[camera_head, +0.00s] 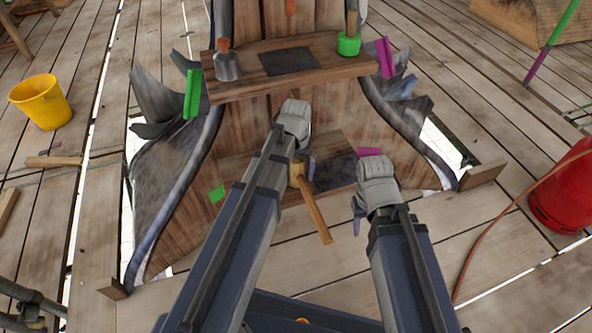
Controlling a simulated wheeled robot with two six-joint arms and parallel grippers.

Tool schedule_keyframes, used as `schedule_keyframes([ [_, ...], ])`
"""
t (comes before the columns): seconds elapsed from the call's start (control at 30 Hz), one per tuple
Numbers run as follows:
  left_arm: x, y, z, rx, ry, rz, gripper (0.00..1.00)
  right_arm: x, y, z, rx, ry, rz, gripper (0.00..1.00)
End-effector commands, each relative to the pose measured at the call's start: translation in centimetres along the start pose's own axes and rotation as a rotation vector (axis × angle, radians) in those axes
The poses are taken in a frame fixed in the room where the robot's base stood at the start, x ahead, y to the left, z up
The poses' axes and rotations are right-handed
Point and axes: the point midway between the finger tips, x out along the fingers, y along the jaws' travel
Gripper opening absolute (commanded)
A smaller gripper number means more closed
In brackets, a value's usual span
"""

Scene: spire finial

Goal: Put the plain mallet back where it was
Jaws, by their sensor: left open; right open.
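The plain mallet (317,211) has a wooden handle and a pale head partly hidden by my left arm. Its head is at the lower shelf (345,143) and its handle points toward me, past the front edge. My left gripper (309,165) is open, right beside the mallet head; its fingers are mostly hidden, and I cannot tell whether they touch it. My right gripper (357,215) is open and empty, right of the handle and apart from it. The upper shelf (330,77) bears a dark patch (289,61) with nothing on it; another dark patch (335,171) is on the lower shelf.
A green-headed tool (349,44) and a grey pot with an orange top (227,64) stand on the upper shelf. Green (192,93) and magenta (386,57) strips mark its ends. A yellow bucket (42,102) is left, a red container (568,190) right.

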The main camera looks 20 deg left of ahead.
Motion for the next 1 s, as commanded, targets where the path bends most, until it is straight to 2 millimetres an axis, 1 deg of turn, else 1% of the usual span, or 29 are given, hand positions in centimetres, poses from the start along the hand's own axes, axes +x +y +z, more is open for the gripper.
schedule_keyframes([
  [0.03, -1.4, 0.0, 0.0, 0.000, 0.000, 0.000, 1.00, -1.4, 0.2, 0.1, 0.001, -0.001, 0.001, 0.50],
  [0.4, -7.0, 0.0, 0.0, 0.000, 0.000, 0.000, 1.00, -7.0, 0.7, 0.5, 0.008, -0.002, -0.002, 0.50],
  [0.53, -8.8, 0.0, 0.0, 0.000, 0.000, 0.000, 1.00, -8.7, 0.8, 0.6, 0.009, -0.003, -0.005, 0.50],
  [0.7, -9.9, 0.0, 0.0, 0.000, 0.000, 0.000, 1.00, -9.8, 0.8, 0.6, 0.010, -0.003, -0.008, 0.50],
  [0.87, -9.9, 0.1, 0.1, 0.002, 0.000, 0.000, 1.00, -9.8, 0.8, 0.6, 0.010, -0.002, -0.009, 0.50],
  [0.93, -9.8, 0.9, 1.0, 0.021, -0.003, -0.005, 1.00, -9.7, 0.8, 0.6, 0.010, -0.002, -0.009, 0.50],
  [0.97, -9.8, 1.6, 1.8, 0.038, -0.006, -0.009, 1.00, -9.7, 0.8, 0.6, 0.010, -0.002, -0.009, 0.50],
  [1.0, -9.8, 2.7, 3.0, 0.066, -0.010, -0.016, 1.00, -9.7, 0.8, 0.6, 0.010, -0.002, -0.009, 0.50],
])
